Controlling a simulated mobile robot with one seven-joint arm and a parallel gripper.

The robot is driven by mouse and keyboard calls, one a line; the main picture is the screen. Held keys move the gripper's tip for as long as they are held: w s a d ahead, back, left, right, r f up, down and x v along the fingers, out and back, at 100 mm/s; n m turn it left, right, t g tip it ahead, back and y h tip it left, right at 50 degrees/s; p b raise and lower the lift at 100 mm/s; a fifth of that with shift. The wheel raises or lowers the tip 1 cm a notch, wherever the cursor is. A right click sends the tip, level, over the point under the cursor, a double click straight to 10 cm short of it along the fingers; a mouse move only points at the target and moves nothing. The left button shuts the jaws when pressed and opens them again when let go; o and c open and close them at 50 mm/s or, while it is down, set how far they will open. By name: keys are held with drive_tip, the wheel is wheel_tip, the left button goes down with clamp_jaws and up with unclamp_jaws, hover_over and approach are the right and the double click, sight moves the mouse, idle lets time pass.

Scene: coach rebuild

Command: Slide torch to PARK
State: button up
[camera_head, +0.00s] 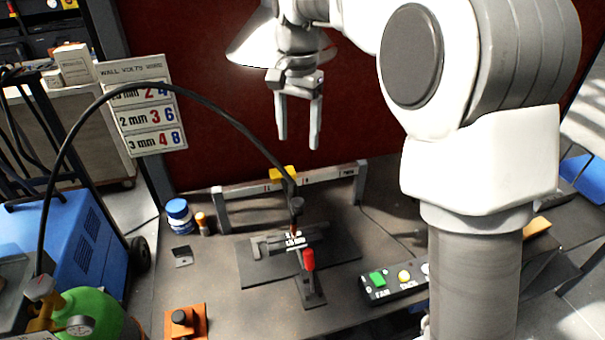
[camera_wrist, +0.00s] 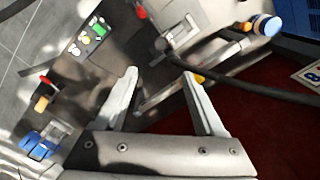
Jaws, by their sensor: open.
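The torch (camera_head: 296,207) is a dark, upright body at the end of a thick black cable, standing at a yellow carriage (camera_head: 283,174) on a pale rail (camera_head: 330,178). Its tip is over the small workpiece in the dark fixture (camera_head: 258,272). My gripper (camera_head: 299,142) is open and empty, pointing down, higher in the picture than the rail and apart from the torch. In the wrist view, the open fingers (camera_wrist: 159,74) have nothing between them that they grip; a yellow part (camera_wrist: 197,79) shows by the right finger. No PARK mark is readable on the rail.
A red-handled clamp (camera_head: 308,260) stands at the fixture. A button box (camera_head: 393,283) with a green button is at right. An orange block with a black knob (camera_head: 185,322), a blue-capped bottle (camera_head: 179,214) and a green cylinder (camera_head: 90,312) are at left. The cable (camera_head: 150,87) arches across the left.

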sight(298, 201)
wheel_tip(298, 201, down, 18)
drive_tip(key=shift+w+a+r, duration=0.1)
drive_tip(key=shift+r, duration=0.05)
idle(0.4)
clamp_jaws()
idle(1.4)
